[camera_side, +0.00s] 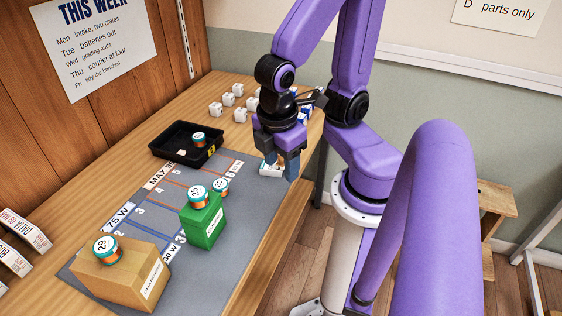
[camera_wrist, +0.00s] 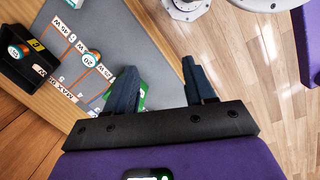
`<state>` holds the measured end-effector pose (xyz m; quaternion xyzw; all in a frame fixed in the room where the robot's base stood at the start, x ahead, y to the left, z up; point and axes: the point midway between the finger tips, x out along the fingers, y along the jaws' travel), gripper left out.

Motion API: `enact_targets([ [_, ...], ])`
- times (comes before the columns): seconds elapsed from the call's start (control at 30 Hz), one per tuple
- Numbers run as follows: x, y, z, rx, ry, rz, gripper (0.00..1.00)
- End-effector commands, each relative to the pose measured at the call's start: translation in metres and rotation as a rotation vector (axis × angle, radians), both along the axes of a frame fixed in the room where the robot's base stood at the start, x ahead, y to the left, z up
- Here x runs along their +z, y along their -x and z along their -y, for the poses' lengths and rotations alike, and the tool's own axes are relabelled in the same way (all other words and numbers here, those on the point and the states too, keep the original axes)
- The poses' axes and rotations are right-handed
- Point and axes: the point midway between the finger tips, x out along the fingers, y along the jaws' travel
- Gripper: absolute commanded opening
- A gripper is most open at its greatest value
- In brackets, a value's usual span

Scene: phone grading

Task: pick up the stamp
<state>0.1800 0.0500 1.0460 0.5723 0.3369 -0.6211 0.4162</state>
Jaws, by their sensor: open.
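No object is plainly marked as the stamp. A small white block (camera_side: 268,169) lies on the grey mat, partly behind my gripper in the side view; I cannot tell whether it is the stamp. A small white thing also shows at the top edge of the wrist view (camera_wrist: 75,3). My gripper (camera_side: 275,168) points down over the right side of the mat, its two fingers apart. In the wrist view my gripper (camera_wrist: 162,80) is open, with nothing held. A green box (camera_side: 203,220) shows partly behind one finger there (camera_wrist: 141,97).
Copper-and-teal cylinders with numbered tops stand on the green box, on a cardboard box (camera_side: 122,275), on the mat (camera_side: 221,187) and in a black tray (camera_side: 168,150). Several white cubes (camera_side: 228,99) sit at the back. The mat (camera_side: 205,285) is bare near its front right.

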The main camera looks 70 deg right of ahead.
Motion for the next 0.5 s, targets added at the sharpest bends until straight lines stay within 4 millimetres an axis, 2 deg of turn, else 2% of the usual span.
enact_targets([
  [0.03,-0.011,-0.005,0.001,0.016,0.07,-0.01,0.54],
  [0.2,-0.04,-0.022,0.009,0.071,0.278,-0.029,0.54],
  [0.5,-0.082,-0.044,0.025,0.203,0.622,-0.069,0.54],
])
